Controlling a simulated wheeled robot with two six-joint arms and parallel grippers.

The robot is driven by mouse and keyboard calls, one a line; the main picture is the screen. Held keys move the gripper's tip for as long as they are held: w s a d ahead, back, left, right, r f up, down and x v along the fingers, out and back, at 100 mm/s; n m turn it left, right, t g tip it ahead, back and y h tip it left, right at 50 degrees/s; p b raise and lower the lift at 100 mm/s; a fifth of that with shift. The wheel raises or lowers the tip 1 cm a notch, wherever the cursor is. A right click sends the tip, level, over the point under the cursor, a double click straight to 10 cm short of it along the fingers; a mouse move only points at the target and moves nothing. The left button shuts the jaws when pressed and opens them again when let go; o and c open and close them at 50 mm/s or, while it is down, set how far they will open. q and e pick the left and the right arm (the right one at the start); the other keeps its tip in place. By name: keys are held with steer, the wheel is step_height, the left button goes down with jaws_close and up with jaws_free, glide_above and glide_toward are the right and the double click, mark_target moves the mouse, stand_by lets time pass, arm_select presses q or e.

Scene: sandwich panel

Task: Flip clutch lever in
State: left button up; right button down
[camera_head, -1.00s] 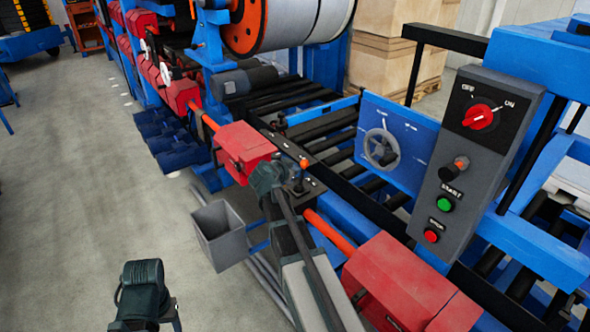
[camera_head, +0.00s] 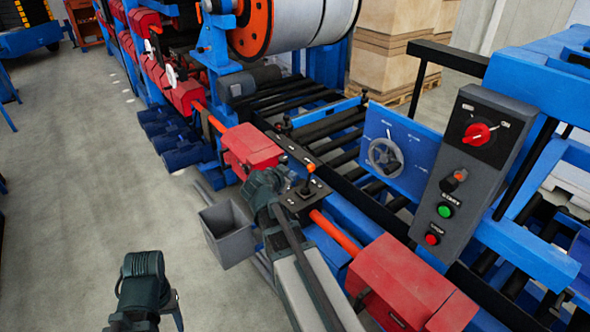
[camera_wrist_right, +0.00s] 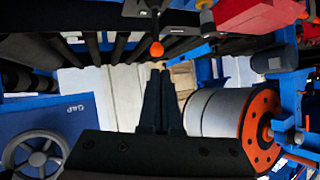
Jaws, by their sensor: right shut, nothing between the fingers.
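The clutch lever, a short lever with an orange knob (camera_head: 310,168), stands on a dark control plate (camera_head: 300,200) between two red boxes on the machine's near side. Its orange knob (camera_wrist_right: 157,48) also shows in the right wrist view, just beyond the fingertips. My right gripper (camera_wrist_right: 160,70) has its two dark fingers together and empty, with a small visible gap to the knob. In the head view my right wrist is left of the lever and hides part of the plate. Only a dark part of my left arm shows at lower left; its fingers are not visible.
Red boxes (camera_head: 252,150) and (camera_head: 400,285) flank the plate, joined by orange shafts. A grey bin (camera_head: 228,235) hangs at the machine's near side. A grey switch panel (camera_head: 462,165) and a handwheel (camera_head: 385,156) stand to the right. The floor at left is clear.

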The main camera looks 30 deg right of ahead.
steer(key=p+v, duration=0.1)
steer(key=v, duration=0.2)
steer(key=shift+d, duration=0.1)
stand_by(0.4)
steer(key=s+a+f+n+g+y, duration=0.2)
steer(key=s+a+n, duration=0.4)
steer(key=a, duration=0.5)
steer(key=s+a+f+n+g+y, duration=0.2)
steer(key=s+a+f+n+y, duration=0.2)
steer(key=a, duration=0.7)
steer(key=s+a+f+n+g+y, duration=0.2)
steer(key=s+a+f+n, duration=0.3)
steer(key=s+a+n, duration=0.3)
steer(key=s+a+y, duration=0.1)
steer(key=a, duration=0.2)
steer(key=shift+g, duration=0.4)
